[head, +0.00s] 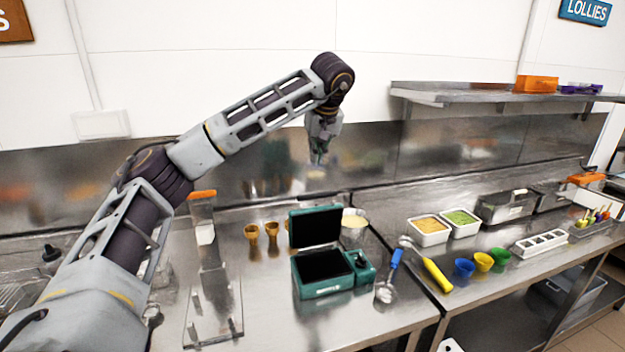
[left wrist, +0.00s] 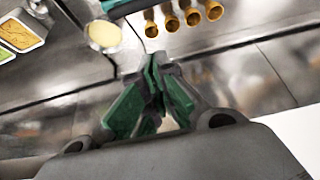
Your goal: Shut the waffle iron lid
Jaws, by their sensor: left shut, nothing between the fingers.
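The green waffle iron (head: 323,288) stands on the steel counter with its lid (head: 315,227) raised upright and its dark plates facing the front. In the left wrist view only a green edge of the waffle iron (left wrist: 126,9) shows at the top. My left gripper (head: 318,160) hangs pointing down, above and behind the raised lid, apart from it. Its green fingers (left wrist: 158,62) are shut and empty in the left wrist view. My right gripper is not in view.
Several waffle cones (head: 251,233) stand left of the lid, and a batter container (head: 353,225) stands behind the iron's right side. A blue-handled scoop (head: 386,290) and a yellow-handled tool (head: 437,275) lie to the right. A wall shelf (head: 500,93) is at upper right.

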